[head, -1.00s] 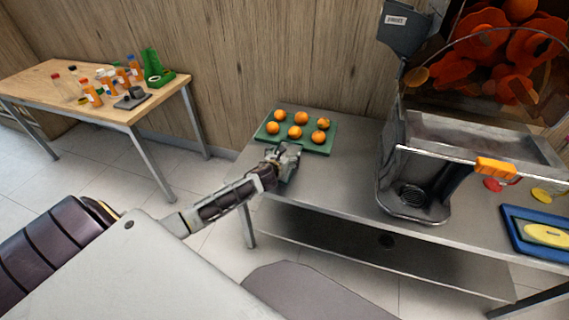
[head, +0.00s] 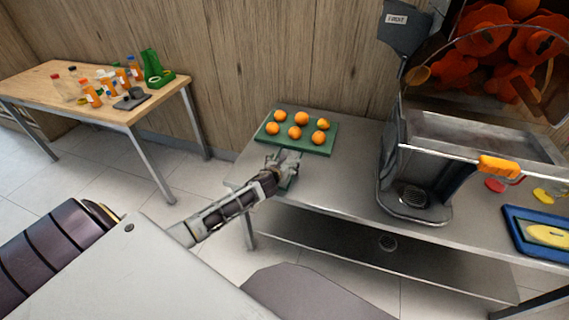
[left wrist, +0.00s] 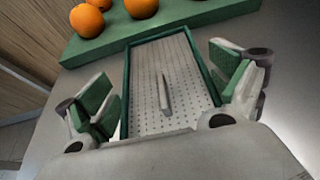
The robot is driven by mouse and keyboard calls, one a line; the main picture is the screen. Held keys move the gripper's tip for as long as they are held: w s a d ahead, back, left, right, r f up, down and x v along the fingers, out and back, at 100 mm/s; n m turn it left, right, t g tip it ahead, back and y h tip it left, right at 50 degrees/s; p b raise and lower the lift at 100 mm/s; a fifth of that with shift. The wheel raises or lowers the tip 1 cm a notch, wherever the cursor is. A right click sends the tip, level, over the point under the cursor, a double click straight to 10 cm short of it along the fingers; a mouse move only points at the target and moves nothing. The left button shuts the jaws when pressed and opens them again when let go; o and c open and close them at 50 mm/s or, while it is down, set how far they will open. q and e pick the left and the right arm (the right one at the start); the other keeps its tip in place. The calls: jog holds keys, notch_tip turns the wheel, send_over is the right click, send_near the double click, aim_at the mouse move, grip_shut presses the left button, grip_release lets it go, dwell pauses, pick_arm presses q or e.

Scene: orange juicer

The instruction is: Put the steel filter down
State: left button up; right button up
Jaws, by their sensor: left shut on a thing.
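The steel filter (left wrist: 150,85) is a flat perforated tray with green edges and a raised strip along its middle. It lies between the green-padded fingers of my left gripper (left wrist: 165,92), which is shut on it. In the head view my left gripper (head: 286,163) is at the left end of the steel table (head: 335,180), just in front of the green orange tray. The filter is mostly hidden by the gripper there. I cannot tell whether it touches the tabletop. My right gripper is not in view.
A green tray (head: 266,139) with several oranges lies just behind the filter. The juicer (head: 412,190) stands to the right, with a blue tray (head: 520,243) beyond it. Bare tabletop lies between gripper and juicer. A wooden table (head: 50,82) with bottles stands at left.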

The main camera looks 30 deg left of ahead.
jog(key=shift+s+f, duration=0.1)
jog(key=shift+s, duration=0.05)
pick_arm(q)
jog(key=o, duration=0.7)
jog(key=shift+f, duration=0.1)
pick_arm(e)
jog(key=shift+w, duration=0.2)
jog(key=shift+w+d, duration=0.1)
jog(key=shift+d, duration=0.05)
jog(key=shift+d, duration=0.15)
pick_arm(q)
jog(key=shift+p+v, duration=0.45)
jog(key=shift+v, duration=1.6)
jog(key=shift+p+v, duration=0.35)
jog(key=shift+v, duration=1.65)
jog(key=shift+p+v, duration=0.3)
jog(key=shift+v, duration=1.55)
jog(key=shift+s+d, duration=0.1)
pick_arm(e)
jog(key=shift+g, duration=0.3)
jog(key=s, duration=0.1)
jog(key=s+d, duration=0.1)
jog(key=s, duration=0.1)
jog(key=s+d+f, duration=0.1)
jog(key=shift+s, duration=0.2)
